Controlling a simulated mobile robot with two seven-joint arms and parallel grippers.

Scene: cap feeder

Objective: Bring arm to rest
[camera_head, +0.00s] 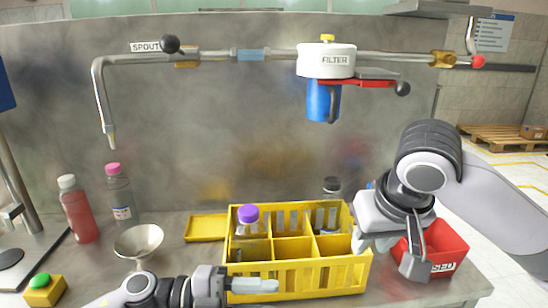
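My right gripper (386,256) hangs at the right end of the yellow crate (300,280), its fingers spread apart with nothing seen between them. It overlaps the crate's right end and the red bin (446,245) in this view; whether it touches either is unclear. My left gripper (256,285) lies low in front of the crate, pointing right, its fingers together and apparently empty. The crate has several compartments. A purple-capped clear bottle (248,218) stands in its back left compartment, and a dark-capped bottle (331,190) at its back right.
A red bottle (78,212), a pink-capped bottle (119,190), a metal funnel (138,240) and a green button (40,281) are on the left. A pipe with spout (107,100) and filter (326,62) runs above. The counter's right edge is near the red bin.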

